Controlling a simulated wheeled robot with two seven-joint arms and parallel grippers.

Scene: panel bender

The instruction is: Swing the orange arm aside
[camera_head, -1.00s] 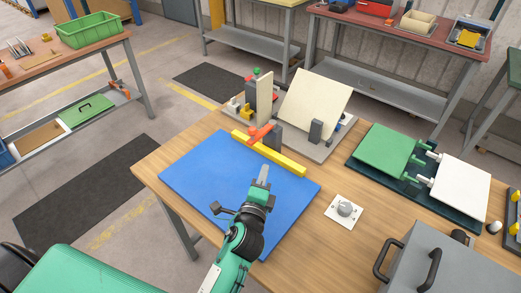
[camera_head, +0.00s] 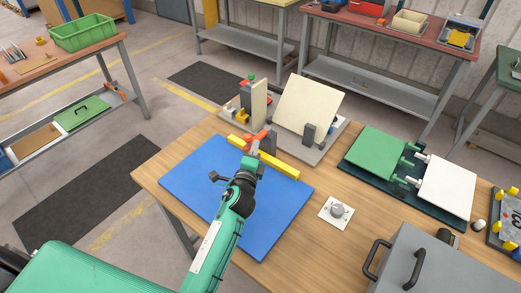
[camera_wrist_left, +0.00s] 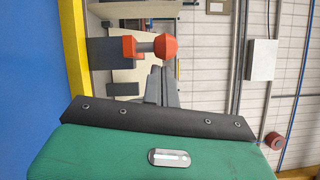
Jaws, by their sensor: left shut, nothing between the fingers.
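The orange arm (camera_head: 260,135) sits at the back edge of the blue sheet, above the yellow bar (camera_head: 282,168). In the left wrist view the orange arm (camera_wrist_left: 131,46) shows two orange ends with a grey piece between them. My left gripper (camera_head: 254,150) is shut and empty, with its tips just in front of the orange arm. In the left wrist view the closed fingers (camera_wrist_left: 161,72) are right by the orange arm's right end; I cannot tell whether they touch. My right gripper is not in view.
The blue sheet (camera_head: 210,185) lies on the wooden table under my left arm. Behind the bar, a grey base carries upright cream panels (camera_head: 308,104). To the right are a white plate with a knob (camera_head: 337,211), green and white hinged panels (camera_head: 382,153) and a grey handled box (camera_head: 440,262).

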